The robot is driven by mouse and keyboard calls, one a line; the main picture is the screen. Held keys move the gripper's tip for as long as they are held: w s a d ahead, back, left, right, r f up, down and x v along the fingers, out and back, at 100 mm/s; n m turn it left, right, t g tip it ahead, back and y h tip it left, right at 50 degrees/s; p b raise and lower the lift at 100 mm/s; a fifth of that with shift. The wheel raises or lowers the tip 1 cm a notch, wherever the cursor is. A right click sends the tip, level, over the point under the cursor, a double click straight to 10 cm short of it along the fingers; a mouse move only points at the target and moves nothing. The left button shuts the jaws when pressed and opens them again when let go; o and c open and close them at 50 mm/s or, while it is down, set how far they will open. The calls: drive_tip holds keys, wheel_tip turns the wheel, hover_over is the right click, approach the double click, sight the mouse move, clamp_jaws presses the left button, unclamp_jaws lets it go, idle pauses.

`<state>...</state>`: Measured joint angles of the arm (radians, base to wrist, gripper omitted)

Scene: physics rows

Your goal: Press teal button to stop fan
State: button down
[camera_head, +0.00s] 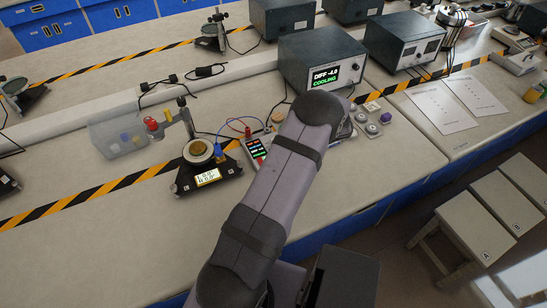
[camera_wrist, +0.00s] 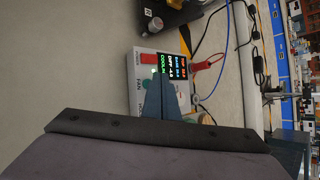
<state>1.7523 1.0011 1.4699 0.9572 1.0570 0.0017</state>
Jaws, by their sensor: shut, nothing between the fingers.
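The control box (camera_wrist: 143,66) is pale with a small lit screen (camera_wrist: 177,66) reading COOLING and DIFF in the wrist view. A green-lit spot (camera_wrist: 155,71) shows on its face. A teal button (camera_wrist: 147,84) sits beside the FAN lettering, close to my gripper's edge. My gripper (camera_wrist: 164,88) is shut and empty, reaching over the box face and covering part of it. I cannot tell whether it touches the button. In the head view the box (camera_head: 256,148) shows left of my arm, which hides the gripper and the buttons.
A dark instrument (camera_head: 322,74) behind my arm reads DIFF -4.8 COOLING. A black-based stand with a brass disc (camera_head: 199,150) is left of the box, with blue and red cables (camera_head: 233,124) between. A clear bin (camera_head: 120,135) stands farther left.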

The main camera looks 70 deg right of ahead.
drive_tip(key=shift+f, duration=0.25)
drive_tip(key=shift+f+b, duration=0.2)
drive_tip(key=shift+b, duration=0.3)
drive_tip(key=shift+f+b, duration=0.35)
idle(0.6)
idle(0.5)
drive_tip(key=shift+r+p, duration=0.45)
drive_tip(key=shift+r, duration=0.35)
drive_tip(key=shift+r, duration=0.1)
drive_tip(key=shift+r+p, duration=1.6)
drive_tip(key=shift+r, duration=0.8)
